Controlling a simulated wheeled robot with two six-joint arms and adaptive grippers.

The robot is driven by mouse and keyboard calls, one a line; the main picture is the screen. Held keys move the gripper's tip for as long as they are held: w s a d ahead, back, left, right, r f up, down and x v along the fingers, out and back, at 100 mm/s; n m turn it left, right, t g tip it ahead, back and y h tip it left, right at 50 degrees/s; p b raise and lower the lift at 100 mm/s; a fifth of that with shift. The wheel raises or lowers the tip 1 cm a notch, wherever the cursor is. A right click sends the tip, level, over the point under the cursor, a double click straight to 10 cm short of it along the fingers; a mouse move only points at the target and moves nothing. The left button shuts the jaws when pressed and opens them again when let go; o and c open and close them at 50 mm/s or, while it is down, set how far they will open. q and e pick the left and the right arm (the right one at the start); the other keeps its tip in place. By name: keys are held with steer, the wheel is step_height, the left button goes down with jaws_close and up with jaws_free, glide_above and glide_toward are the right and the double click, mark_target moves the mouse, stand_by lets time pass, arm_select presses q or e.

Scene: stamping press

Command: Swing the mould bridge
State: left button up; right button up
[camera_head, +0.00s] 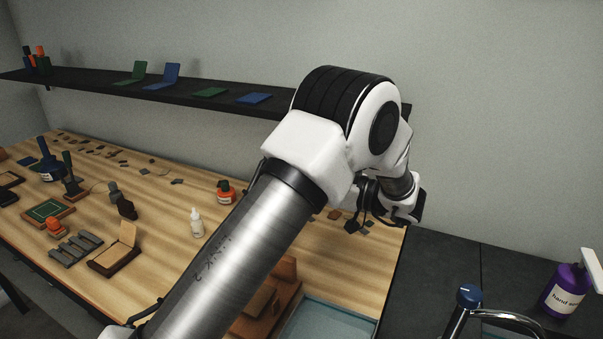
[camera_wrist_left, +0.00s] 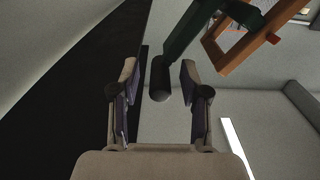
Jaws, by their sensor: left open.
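My left arm crosses the head view from the lower left, and its hand (camera_head: 395,203) is bent down near the bench's right end; its fingertips are not clear there. In the left wrist view my left gripper (camera_wrist_left: 160,80) is open. The rounded end of a dark green bar (camera_wrist_left: 180,38) shows between its fingers, with a gap on both sides; whether it lies fully between the pads I cannot tell. An orange-brown frame (camera_wrist_left: 243,50) stands at the upper right, close to the bar. I cannot tell which part is the mould bridge. My right gripper is not in view.
The wooden bench (camera_head: 140,180) carries stamps, a green pad (camera_head: 47,210), a dropper bottle (camera_head: 196,222) and an orange bottle (camera_head: 226,192). A dark shelf (camera_head: 190,98) runs behind. On the right are a black counter (camera_head: 430,275), a tap (camera_head: 468,298) and a purple soap bottle (camera_head: 565,288).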

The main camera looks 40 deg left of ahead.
arm_select(q)
steer(key=shift+s+a+f, duration=0.1)
steer(key=shift+a, duration=0.55)
steer(key=shift+s+d, duration=0.1)
jaws_close()
